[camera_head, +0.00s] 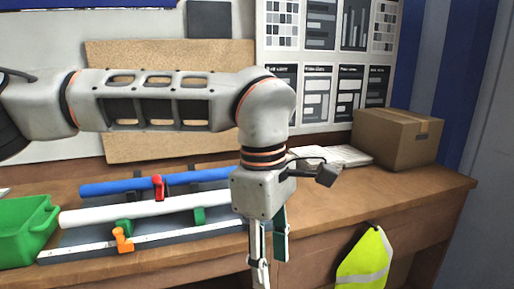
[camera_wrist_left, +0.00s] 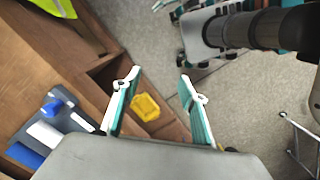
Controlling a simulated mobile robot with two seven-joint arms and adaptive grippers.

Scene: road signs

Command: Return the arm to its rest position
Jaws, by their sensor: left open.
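My left arm (camera_head: 170,105) comes in from the left in the head view, reaches across the workbench, and bends down at the wrist. My left gripper (camera_head: 268,250) points downward at the bench's front edge. In the left wrist view my left gripper (camera_wrist_left: 160,88) has its two fingers spread apart with nothing between them. My right gripper does not show clearly in either view.
The workbench (camera_head: 400,190) carries a green bin (camera_head: 25,230), a blue tube (camera_head: 120,186), a white tube (camera_head: 130,212) and a cardboard box (camera_head: 397,138). A yellow vest (camera_head: 365,262) hangs at the front. A yellow object (camera_wrist_left: 145,107) lies below.

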